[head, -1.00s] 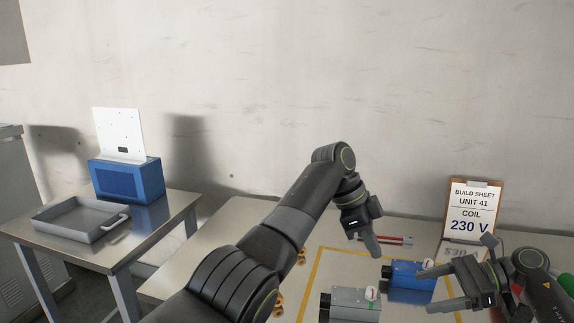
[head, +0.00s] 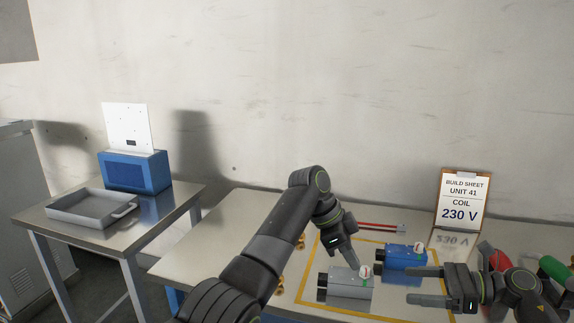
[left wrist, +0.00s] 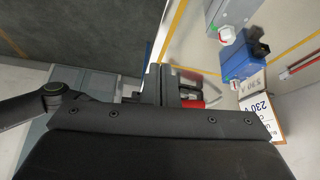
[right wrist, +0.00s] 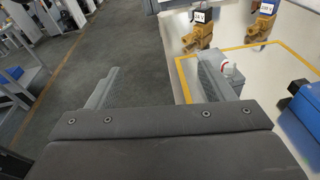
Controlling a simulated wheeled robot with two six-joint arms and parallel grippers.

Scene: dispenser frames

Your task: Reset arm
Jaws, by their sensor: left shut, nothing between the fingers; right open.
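My left gripper (head: 350,262) is shut and empty. In the head view its fingertips show just above the grey block (head: 348,291); I cannot tell if they touch it. My right gripper (head: 410,285) is open and empty, right of the grey block and in front of the blue block (head: 403,257). In the right wrist view my right gripper (right wrist: 160,85) has its fingers wide apart. In the left wrist view my left gripper (left wrist: 178,84) is partly hidden by its own housing.
The blocks are in a yellow outline on the bench (head: 205,255). Brass valves (right wrist: 197,37) stand nearby. Red rods (head: 381,227) and a build sheet stand (head: 460,201) are behind. Red (head: 486,252) and green (head: 556,270) items are right. A side table holds a tray (head: 75,216) and blue box (head: 150,174).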

